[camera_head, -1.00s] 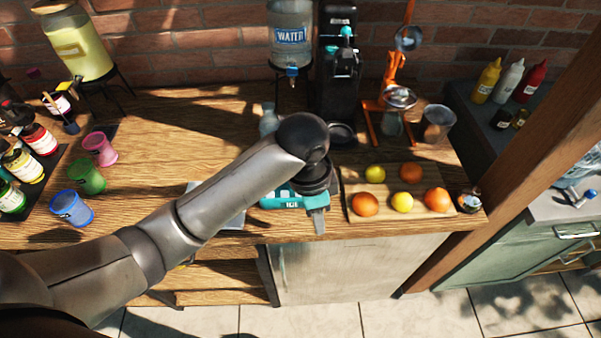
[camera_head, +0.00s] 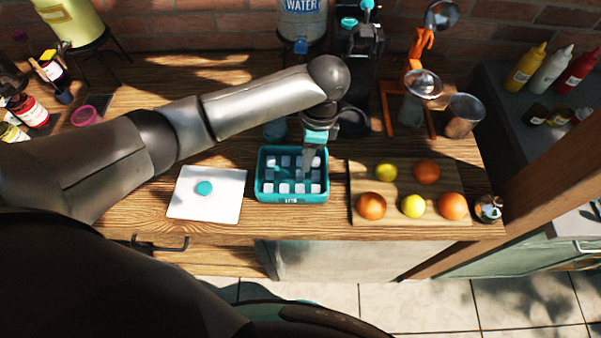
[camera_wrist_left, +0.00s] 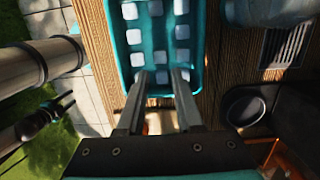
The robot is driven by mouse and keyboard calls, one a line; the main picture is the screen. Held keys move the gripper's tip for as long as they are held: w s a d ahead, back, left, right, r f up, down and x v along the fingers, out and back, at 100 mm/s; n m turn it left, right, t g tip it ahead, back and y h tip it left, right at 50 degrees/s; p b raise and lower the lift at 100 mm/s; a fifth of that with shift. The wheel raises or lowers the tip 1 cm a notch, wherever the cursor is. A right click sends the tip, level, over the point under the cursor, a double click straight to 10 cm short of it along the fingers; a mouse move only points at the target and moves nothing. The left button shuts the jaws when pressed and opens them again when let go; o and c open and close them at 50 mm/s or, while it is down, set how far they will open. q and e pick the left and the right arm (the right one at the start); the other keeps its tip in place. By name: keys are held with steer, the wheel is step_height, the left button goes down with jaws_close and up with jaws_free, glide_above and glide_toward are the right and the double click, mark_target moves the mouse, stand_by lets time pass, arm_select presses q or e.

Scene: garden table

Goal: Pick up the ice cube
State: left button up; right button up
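A teal ice tray (camera_head: 292,198) with several whitish ice cubes in separate compartments sits on the wooden counter. My left gripper (camera_head: 306,170) is over the tray's right part, fingers pointing down. In the left wrist view the left gripper (camera_wrist_left: 163,74) is open, with its fingertips at the near end of the tray (camera_wrist_left: 193,80). One ice cube (camera_wrist_left: 162,77) shows between the fingertips, not visibly clamped. Whether the fingers touch it I cannot tell. My right gripper (camera_wrist_left: 66,103) shows small at the left of the wrist view, its fingers apart, away from the counter.
A white board with a teal round piece (camera_head: 204,188) lies left of the tray. A cutting board (camera_head: 393,209) with oranges and lemons lies to the right.

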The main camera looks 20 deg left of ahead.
mark_target(300, 173)
arm_select(q)
step_height(300, 173, down, 2)
steer(key=shift+a+f, duration=0.1)
steer(key=shift+a, duration=0.05)
steer(key=f, duration=0.2)
steer(key=a+f, duration=0.1)
steer(key=f, duration=0.1)
steer(key=shift+s+f, duration=0.15)
steer(key=shift+f, duration=0.05)
steer(key=shift+d, duration=0.1)
arm_select(e)
steer(key=shift+w+a+f, duration=0.1)
steer(key=shift+w+a, duration=0.05)
steer(key=shift+w, duration=0.8)
arm_select(q)
steer(key=shift+c, duration=0.6)
jaws_close()
arm_select(e)
steer(key=shift+s, duration=0.25)
